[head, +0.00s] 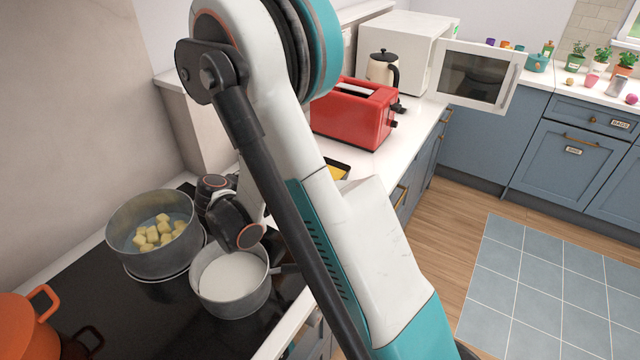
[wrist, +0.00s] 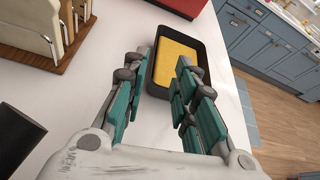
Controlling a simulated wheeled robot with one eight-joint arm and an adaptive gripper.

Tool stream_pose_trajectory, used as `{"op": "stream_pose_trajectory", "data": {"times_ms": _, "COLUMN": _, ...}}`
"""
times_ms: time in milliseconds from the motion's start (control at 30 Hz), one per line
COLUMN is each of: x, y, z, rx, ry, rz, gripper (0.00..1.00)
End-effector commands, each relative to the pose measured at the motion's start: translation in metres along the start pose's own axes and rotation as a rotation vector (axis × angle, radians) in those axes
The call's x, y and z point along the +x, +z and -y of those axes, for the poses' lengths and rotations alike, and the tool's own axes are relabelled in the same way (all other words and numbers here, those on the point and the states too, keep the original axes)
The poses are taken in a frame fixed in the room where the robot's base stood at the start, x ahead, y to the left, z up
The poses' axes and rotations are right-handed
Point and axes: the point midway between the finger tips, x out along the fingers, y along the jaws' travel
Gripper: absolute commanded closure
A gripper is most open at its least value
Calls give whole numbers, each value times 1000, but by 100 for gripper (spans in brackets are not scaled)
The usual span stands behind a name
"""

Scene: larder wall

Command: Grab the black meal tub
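The black meal tub (wrist: 157,91) is an open rectangular container with a yellow filling. It sits on the white counter in the wrist view, just beyond and partly between my gripper's fingertips. My gripper (wrist: 162,70) is open, with its teal-padded fingers spread to either side and nothing between the pads. The right finger covers part of the tub's near right side, and I cannot tell whether it touches. In the head view a sliver of the tub (head: 345,166) shows behind my arm, which hides the gripper there.
A wooden rack (wrist: 68,45) with boards stands left. In the head view a red toaster (head: 350,115) stands behind the tub, and a pot of yellow cubes (head: 125,258) and a white-filled saucepan (head: 205,303) are on the hob.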

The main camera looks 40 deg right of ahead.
Motion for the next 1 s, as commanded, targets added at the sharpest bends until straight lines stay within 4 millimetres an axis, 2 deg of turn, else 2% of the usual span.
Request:
{"op": "stream_pose_trajectory", "data": {"times_ms": 100, "x": 24, "y": -2, "z": 1, "rx": 4, "ry": -4, "rz": -2, "gripper": 74}}
{"op": "stream_pose_trajectory", "data": {"times_ms": 300, "x": 59, "y": -2, "z": 0, "rx": 4, "ry": -2, "rz": -2, "gripper": 74}}
{"op": "stream_pose_trajectory", "data": {"times_ms": 400, "x": 70, "y": -2, "z": 0, "rx": 5, "ry": -2, "rz": -2, "gripper": 74}}
{"op": "stream_pose_trajectory", "data": {"times_ms": 667, "x": 83, "y": -2, "z": -2, "rx": 4, "ry": -1, "rz": -2, "gripper": 74}}
{"op": "stream_pose_trajectory", "data": {"times_ms": 1000, "x": 126, "y": -4, "z": -8, "rx": 5, "ry": -1, "rz": -2, "gripper": 74}}
